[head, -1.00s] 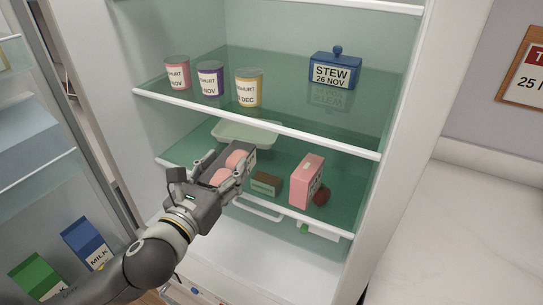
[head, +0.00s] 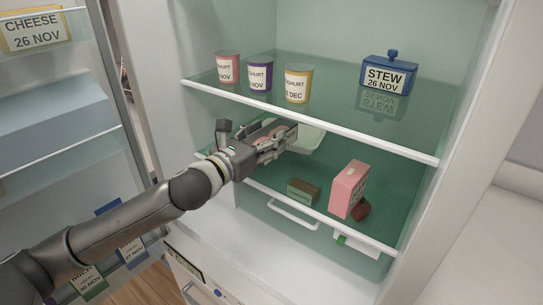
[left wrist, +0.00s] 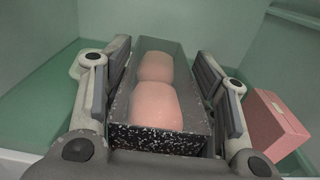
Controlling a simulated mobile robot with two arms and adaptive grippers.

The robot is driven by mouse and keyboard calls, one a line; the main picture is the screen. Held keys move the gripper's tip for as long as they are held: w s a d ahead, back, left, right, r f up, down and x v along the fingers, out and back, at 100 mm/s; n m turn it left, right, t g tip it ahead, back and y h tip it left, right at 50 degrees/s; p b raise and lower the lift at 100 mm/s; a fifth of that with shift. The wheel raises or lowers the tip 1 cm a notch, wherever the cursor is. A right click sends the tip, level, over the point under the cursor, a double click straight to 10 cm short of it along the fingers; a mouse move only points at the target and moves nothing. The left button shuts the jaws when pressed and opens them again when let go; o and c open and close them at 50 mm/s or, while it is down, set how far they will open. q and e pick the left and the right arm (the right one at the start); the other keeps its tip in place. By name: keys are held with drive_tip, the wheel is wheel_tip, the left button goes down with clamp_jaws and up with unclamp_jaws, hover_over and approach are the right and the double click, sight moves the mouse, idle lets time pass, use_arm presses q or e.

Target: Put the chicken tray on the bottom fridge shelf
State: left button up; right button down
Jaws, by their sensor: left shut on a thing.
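My left gripper (head: 276,146) is shut on the chicken tray (head: 262,133), inside the fridge between the upper and lower glass shelves. In the left wrist view the chicken tray (left wrist: 160,139) is a dark speckled tray with pink pieces, lying lengthwise between the two fingers. The lower fridge shelf (head: 270,186) is green glass with a white front edge. The gripper and tray hide part of its left side; I cannot tell whether the tray touches it. My right gripper is not in view.
On the lower shelf are a pale green dish (head: 308,138) behind the gripper, a brown box (head: 303,191), a pink box (head: 348,189) and a dark red round thing (head: 362,209). The upper shelf (head: 330,92) holds several yoghurts and a blue stew pot (head: 388,75).

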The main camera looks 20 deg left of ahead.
use_arm(q)
drive_tip(key=w+f, duration=0.2)
drive_tip(key=f, duration=0.1)
drive_tip(key=w+a+f, duration=0.1)
drive_tip(key=w+f, duration=0.1)
drive_tip(key=w, duration=0.1)
drive_tip(key=shift+w+f, duration=0.1)
drive_tip(key=shift+f, duration=0.3)
wheel_tip(320, 180, down, 3)
drive_tip(key=shift+f, duration=0.1)
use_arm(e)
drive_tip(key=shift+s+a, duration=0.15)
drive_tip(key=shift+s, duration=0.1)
use_arm(q)
drive_tip(key=shift+f, duration=0.15)
drive_tip(key=o, duration=1.4)
drive_tip(key=shift+c, duration=0.2)
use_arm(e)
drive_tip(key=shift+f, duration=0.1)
